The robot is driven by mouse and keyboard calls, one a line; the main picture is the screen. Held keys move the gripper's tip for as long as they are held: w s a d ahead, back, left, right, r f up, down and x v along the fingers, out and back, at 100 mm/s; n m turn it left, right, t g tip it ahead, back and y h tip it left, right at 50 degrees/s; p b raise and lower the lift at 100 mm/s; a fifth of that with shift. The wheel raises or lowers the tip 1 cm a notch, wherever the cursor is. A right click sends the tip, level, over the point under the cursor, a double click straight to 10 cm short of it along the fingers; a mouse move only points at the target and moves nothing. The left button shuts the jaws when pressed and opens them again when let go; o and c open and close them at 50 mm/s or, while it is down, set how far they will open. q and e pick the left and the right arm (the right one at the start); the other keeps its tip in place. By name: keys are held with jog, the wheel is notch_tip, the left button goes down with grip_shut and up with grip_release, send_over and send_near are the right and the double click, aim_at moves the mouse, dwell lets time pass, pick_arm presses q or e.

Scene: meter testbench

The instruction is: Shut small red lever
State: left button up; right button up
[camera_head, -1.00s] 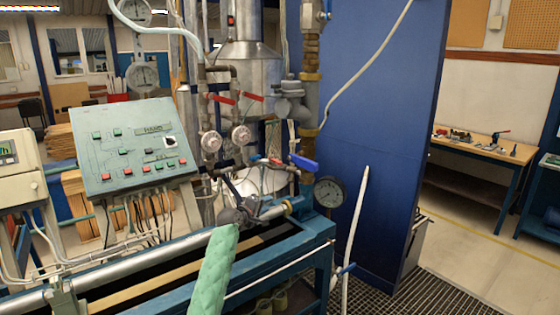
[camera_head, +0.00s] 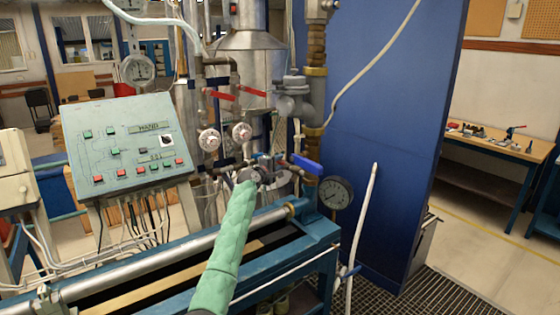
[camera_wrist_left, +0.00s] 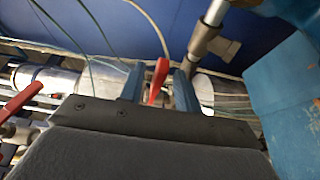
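The small red lever (camera_wrist_left: 158,80) stands between the two blue fingers of my left gripper (camera_wrist_left: 158,88) in the left wrist view. The fingers are apart, with a narrow gap on either side of the lever, so the gripper looks open around it. In the head view my left gripper (camera_head: 264,163) is at the pipe fittings above the bench end, at the tip of my green-sleeved arm. There the gripper mostly hides the small lever. My right gripper is not in view.
A blue lever (camera_head: 307,165) and a pressure gauge (camera_head: 335,193) are close on the right. Two red-handled valves (camera_head: 221,95) are above. A control panel (camera_head: 128,148) stands at left. Another red lever (camera_wrist_left: 20,101) shows at left in the wrist view.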

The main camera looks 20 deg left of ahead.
pick_arm(q)
jog(key=shift+w+d+r, duration=0.1)
jog(key=shift+w+r, duration=0.05)
jog(key=shift+w, duration=0.2)
jog(key=shift+w+d, duration=0.1)
jog(key=shift+w, duration=0.05)
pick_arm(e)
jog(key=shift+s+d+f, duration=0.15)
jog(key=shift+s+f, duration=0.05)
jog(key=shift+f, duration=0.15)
pick_arm(q)
jog(key=shift+c, duration=0.4)
grip_shut()
jog(key=shift+f, duration=0.2)
